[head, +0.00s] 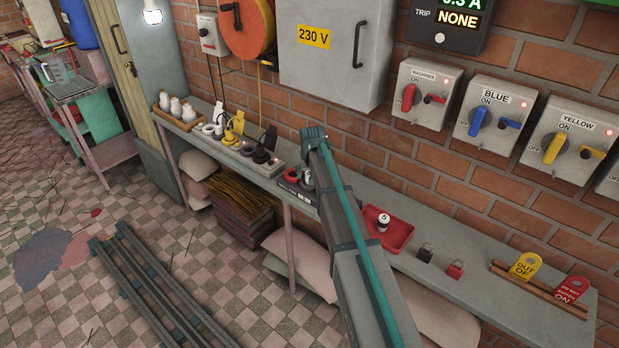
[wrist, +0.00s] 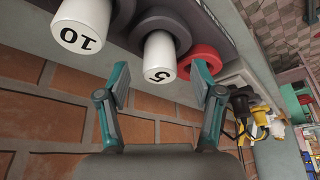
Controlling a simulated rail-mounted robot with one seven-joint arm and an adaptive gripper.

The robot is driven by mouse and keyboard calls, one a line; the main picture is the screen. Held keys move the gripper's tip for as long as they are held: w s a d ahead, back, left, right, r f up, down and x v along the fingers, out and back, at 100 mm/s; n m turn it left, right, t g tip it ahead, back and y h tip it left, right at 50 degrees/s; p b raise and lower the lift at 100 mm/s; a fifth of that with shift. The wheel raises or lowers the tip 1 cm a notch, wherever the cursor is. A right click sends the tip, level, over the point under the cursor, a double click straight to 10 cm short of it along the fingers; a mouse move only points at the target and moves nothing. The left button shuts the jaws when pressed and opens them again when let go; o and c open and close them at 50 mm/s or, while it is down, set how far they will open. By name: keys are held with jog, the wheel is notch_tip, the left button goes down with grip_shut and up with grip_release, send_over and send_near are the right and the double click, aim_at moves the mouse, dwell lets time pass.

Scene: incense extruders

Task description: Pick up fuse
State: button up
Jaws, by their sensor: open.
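In the wrist view, a white cylindrical fuse marked 5 (wrist: 161,56) sticks out of a dark grey block (wrist: 205,22). A thicker white fuse marked 10 (wrist: 84,28) sits left of it, and a red ring (wrist: 205,57) right of it. My gripper (wrist: 160,84) is open and empty; its two teal-edged fingers are spread either side of the 5 fuse's end in the picture. I cannot tell how much depth separates them. In the head view, my arm hides much of this block, and the gripper's fingers cannot be made out. Another white fuse (head: 383,221) is in the red tray (head: 398,238).
Padlocks (head: 455,269) and tags (head: 525,265) lie to the right. The brick wall (head: 470,165) with switch boxes is close behind.

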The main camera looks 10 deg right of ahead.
jog(key=shift+x, duration=1.3)
jog(key=c, duration=1.2)
jog(key=shift+c, duration=0.2)
